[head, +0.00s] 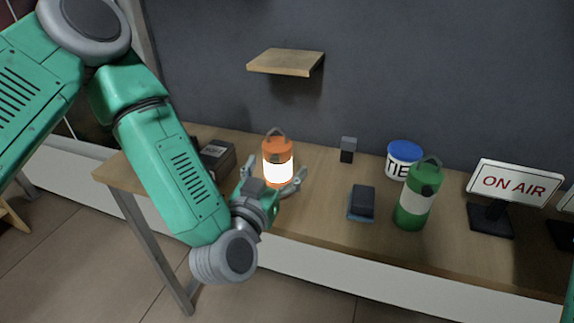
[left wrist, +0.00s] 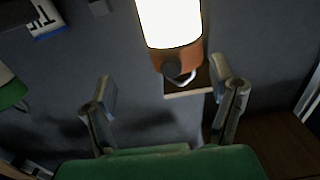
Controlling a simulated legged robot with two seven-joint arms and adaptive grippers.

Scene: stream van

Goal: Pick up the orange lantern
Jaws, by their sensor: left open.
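The orange lantern (head: 278,146) stands upright on the wooden table, with an orange cap, a handle on top and a glowing white body. My left gripper (head: 275,176) is open, its fingers spread on either side of the lantern's lower part. In the left wrist view the lantern (left wrist: 170,25) appears upside down, beyond the open fingers of the gripper (left wrist: 168,92) and nearer the right one. I see no finger closed on it. My right gripper is not in view.
On the table (head: 315,220) to the right are a dark block (head: 362,201), a green lantern (head: 414,196), a blue-lidded tub (head: 404,158) and an ON AIR sign (head: 513,183). A dark box (head: 214,157) lies left. A small shelf (head: 287,62) is on the wall above.

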